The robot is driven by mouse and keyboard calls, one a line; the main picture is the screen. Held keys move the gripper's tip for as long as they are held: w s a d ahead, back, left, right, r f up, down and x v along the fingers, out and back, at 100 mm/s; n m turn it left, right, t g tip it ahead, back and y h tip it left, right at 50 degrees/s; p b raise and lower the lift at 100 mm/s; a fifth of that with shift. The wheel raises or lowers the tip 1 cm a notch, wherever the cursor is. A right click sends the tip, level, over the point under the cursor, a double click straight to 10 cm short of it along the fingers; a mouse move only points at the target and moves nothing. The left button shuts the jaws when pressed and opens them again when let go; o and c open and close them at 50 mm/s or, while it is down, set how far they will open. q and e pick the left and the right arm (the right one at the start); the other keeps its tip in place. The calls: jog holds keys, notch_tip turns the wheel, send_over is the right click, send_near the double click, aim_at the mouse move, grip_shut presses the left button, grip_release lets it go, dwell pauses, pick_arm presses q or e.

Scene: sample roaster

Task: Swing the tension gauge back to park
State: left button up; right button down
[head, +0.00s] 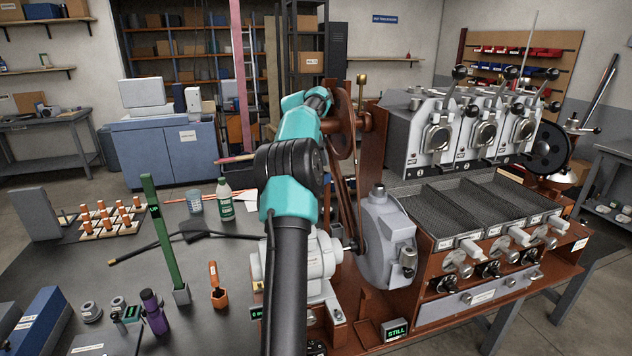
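I cannot tell for sure which part is the tension gauge. A green upright bar (164,235) with a small dark display leans slightly on a grey foot at the left of the roaster and may be it. A brown drive belt (343,197) runs from a large pulley (341,122) down towards the grey motor housing (322,262). One of my arms rises from the bottom centre, black then teal, and covers part of the belt and pulley area. Its gripper is hidden behind its own links. My other arm does not show.
The roaster bench (480,262) with cooling trays fills the right. A small display (396,331) reads STILL. On the dark table stand a green-labelled bottle (224,199), a purple bottle (154,312), an orange scoop (217,290) and a block rack (110,219).

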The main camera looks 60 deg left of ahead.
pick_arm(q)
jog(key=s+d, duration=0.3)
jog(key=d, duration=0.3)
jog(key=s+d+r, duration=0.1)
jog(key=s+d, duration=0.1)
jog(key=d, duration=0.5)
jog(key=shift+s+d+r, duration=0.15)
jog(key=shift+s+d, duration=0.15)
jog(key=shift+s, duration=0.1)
